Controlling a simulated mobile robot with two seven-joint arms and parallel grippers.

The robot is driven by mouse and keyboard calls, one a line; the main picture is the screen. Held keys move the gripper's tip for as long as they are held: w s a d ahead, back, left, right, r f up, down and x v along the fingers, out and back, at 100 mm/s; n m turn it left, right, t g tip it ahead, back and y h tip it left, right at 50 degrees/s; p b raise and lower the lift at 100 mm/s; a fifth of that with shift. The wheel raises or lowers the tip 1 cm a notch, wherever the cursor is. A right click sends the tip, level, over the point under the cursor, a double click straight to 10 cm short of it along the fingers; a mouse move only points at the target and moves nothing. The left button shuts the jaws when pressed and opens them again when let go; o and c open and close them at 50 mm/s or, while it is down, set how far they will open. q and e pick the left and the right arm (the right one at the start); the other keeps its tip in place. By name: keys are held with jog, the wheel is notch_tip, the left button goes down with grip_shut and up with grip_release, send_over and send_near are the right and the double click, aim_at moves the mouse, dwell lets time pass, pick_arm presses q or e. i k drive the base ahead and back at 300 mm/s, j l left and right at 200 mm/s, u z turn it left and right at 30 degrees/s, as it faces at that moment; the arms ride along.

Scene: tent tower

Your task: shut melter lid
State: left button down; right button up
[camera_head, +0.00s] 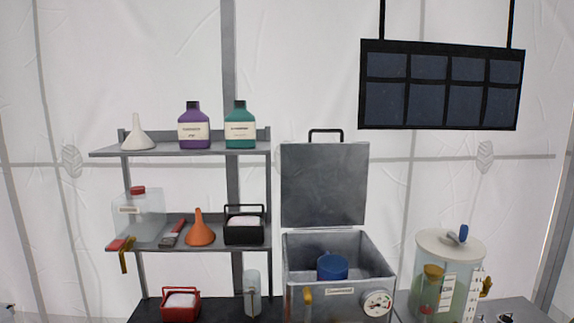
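The melter (340,305) is a grey metal box with a dial gauge (377,303) and a small yellow tap on its front. Its lid (324,185) stands open and upright at the back edge, with a black handle (326,132) on top. A blue cup-like object (332,266) sits inside the open box. Neither of my grippers shows in the head view.
A grey shelf (105,153) on the left holds a white funnel (138,136), bottles, an orange funnel (200,232) and a black basket (243,228). A lidded clear tank (448,275) stands right of the melter. A dark panel (440,85) hangs above right.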

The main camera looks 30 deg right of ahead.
aim_at(324, 185)
jog(key=z, duration=1.25)
jog(key=k+l, duration=0.05)
